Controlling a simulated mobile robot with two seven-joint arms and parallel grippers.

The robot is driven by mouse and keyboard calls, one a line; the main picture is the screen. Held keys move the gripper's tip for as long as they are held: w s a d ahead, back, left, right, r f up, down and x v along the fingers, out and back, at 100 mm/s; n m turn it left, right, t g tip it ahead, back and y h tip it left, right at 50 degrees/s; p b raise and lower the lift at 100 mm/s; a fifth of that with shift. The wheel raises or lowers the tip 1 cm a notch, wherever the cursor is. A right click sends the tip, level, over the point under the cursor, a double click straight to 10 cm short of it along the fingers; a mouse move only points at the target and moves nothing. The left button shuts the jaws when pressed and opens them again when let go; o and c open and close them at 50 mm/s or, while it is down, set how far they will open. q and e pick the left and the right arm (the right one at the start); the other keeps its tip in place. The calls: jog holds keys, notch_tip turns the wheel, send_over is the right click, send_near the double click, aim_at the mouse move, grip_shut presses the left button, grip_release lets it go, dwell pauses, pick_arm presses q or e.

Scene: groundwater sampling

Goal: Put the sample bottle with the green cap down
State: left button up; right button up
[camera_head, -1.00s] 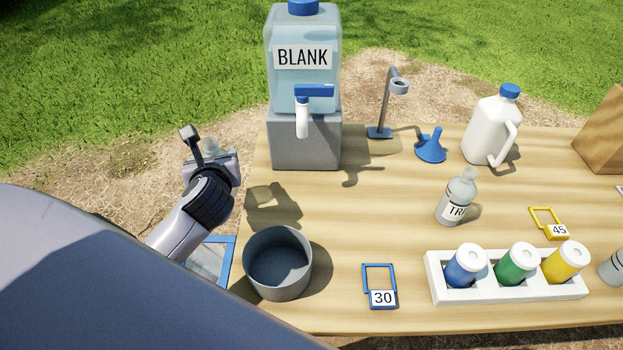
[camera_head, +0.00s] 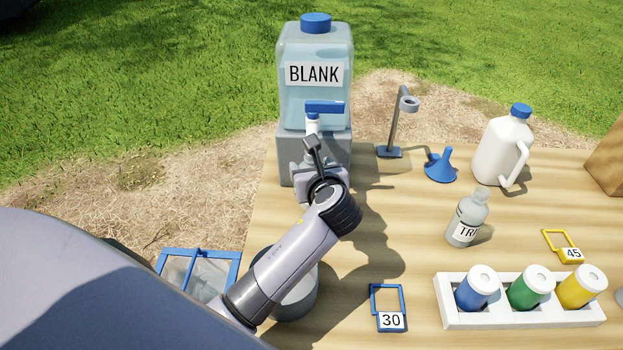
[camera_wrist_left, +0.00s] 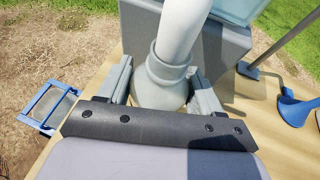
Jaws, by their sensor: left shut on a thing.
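My left gripper (camera_head: 314,170) is at the front of the blank-water dispenser, just below its tap. In the left wrist view the left gripper (camera_wrist_left: 163,92) is shut on a grey, see-through bottle (camera_wrist_left: 160,97), with one finger on each side. The white spout of the tap (camera_wrist_left: 182,30) comes down over the bottle's neck; I cannot tell whether they touch. No green cap shows on the bottle, and its lower part is hidden. In the head view my wrist hides most of it. My right gripper is not in view.
The dispenser (camera_head: 315,85) stands on a grey block (camera_head: 338,150). A grey bucket (camera_head: 298,300) is partly behind my forearm. A blue funnel (camera_head: 440,166), white jug (camera_head: 503,150), labelled bottle (camera_head: 467,220) and white rack (camera_head: 520,318) stand to the right. Table centre is clear.

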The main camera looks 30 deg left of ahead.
pick_arm(q)
notch_tip(320, 180, down, 3)
jog(key=shift+r, duration=0.15)
jog(key=o, duration=1)
jog(key=shift+o, duration=0.2)
